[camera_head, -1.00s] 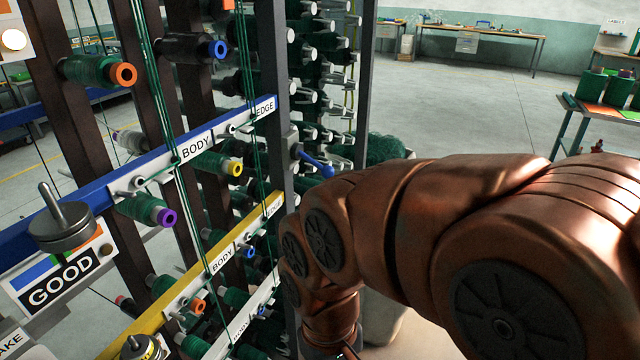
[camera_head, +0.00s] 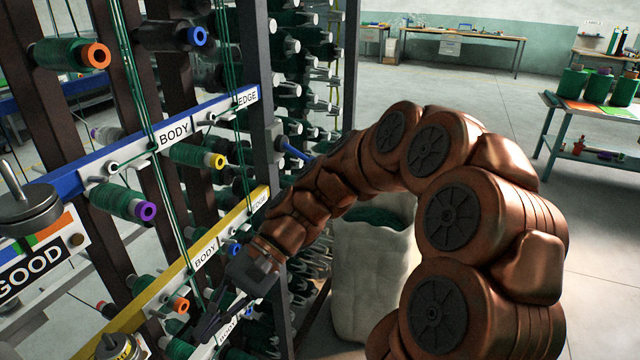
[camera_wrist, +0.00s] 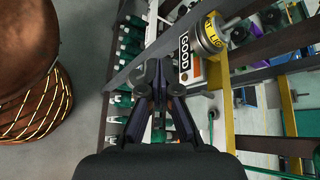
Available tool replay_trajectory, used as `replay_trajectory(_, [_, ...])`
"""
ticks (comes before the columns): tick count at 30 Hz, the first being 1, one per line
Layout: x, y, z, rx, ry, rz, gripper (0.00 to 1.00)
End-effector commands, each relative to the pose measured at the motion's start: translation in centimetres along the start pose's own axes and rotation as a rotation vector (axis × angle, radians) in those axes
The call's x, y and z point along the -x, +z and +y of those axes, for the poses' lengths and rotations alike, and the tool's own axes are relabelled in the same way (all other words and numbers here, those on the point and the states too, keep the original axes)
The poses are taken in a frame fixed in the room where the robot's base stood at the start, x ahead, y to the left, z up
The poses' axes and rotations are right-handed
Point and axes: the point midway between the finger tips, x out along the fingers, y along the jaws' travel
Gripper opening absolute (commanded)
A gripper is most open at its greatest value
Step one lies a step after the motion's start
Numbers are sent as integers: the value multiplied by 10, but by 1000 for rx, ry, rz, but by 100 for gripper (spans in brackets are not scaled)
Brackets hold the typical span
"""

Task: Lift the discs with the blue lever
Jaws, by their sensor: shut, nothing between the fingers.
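The blue lever (camera_head: 293,150) sticks out from a grey post at the right end of the blue rail (camera_head: 75,178) in the head view, partly behind my arm. Small pale disc fittings (camera_head: 112,167) with green threads sit along this rail's white BODY and EDGE strip. A large grey disc with an upright pin (camera_head: 28,208) stands above the GOOD sign at the left. My gripper (camera_head: 208,326) is shut and empty, low in front of the lower rails, below and left of the lever. In the wrist view my gripper (camera_wrist: 158,68) points toward the rack near the GOOD sign.
A yellow rail (camera_head: 150,295) runs below the blue one. Green thread spools (camera_head: 122,200) with coloured ends jut from the rack. A white sack (camera_head: 368,285) stands behind my arm. A table (camera_head: 590,110) is at the right, with open floor between.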

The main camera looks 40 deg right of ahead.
Motion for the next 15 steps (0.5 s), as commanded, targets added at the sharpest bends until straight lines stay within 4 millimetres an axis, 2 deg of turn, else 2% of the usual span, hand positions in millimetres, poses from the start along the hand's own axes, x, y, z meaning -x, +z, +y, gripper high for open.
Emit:
replay_trajectory(1, [9,-13,-7,-34,-74,-22,0])
replay_trajectory(4, [33,-33,-23,-91,-221,-61,0])
replay_trajectory(8, [73,-64,-37,-164,-419,-105,0])
replay_trajectory(11, [109,-90,-39,-216,-574,-134,0])
replay_trajectory(15, [167,-128,-28,-281,-795,-167,0])
